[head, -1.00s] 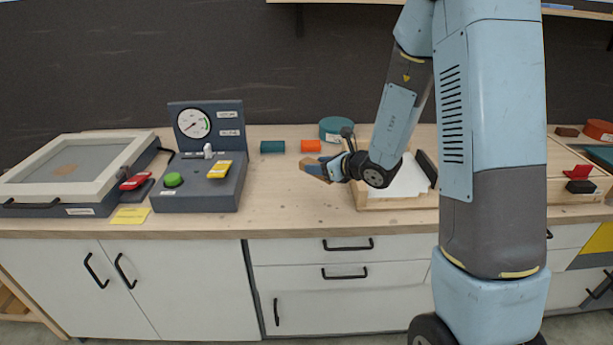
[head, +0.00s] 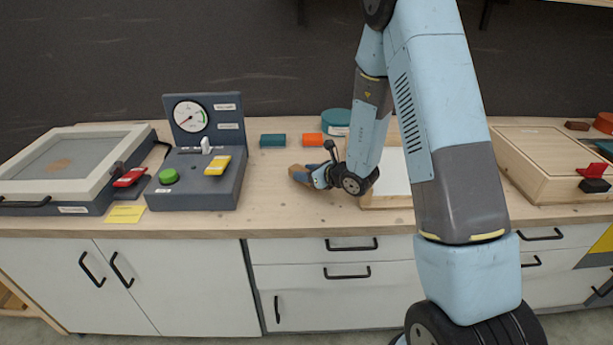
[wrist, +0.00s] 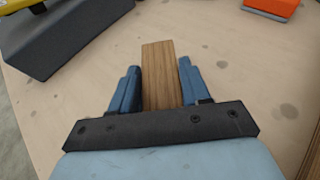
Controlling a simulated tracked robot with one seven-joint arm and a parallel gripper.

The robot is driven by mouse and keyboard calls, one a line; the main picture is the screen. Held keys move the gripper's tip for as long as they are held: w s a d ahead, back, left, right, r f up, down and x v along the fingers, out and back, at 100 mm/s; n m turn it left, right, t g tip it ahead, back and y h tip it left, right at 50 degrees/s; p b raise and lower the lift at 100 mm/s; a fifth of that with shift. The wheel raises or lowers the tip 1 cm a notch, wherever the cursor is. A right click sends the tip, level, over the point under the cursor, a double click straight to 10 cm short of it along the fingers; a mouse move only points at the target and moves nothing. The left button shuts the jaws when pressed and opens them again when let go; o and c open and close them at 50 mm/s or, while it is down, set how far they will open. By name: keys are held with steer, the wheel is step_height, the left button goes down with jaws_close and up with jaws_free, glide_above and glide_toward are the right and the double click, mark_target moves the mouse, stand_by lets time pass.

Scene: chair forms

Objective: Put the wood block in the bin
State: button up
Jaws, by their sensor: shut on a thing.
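The wood block (wrist: 160,75) is a brown, grained bar between the two blue fingers of my gripper (wrist: 159,90) in the wrist view. My gripper is shut on it, and the block's far end sticks out past the fingertips. In the head view my gripper (head: 312,177) is low over the middle of the worktop, and the block (head: 298,171) shows at its left side. I cannot tell whether the block touches the worktop.
A grey gauge console (head: 226,182) stands left of my gripper. Teal (head: 272,140) and orange (head: 312,140) blocks lie behind it, near a teal round container (head: 336,122). A white-surfaced tray (head: 396,180) is right, partly behind my arm, with a wooden box (head: 535,150) further right.

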steer(key=shift+d+f, duration=0.25)
steer(key=shift+f, duration=0.5)
steer(key=shift+f, duration=0.1)
steer(key=o, duration=1.1)
steer(key=v, duration=1.2)
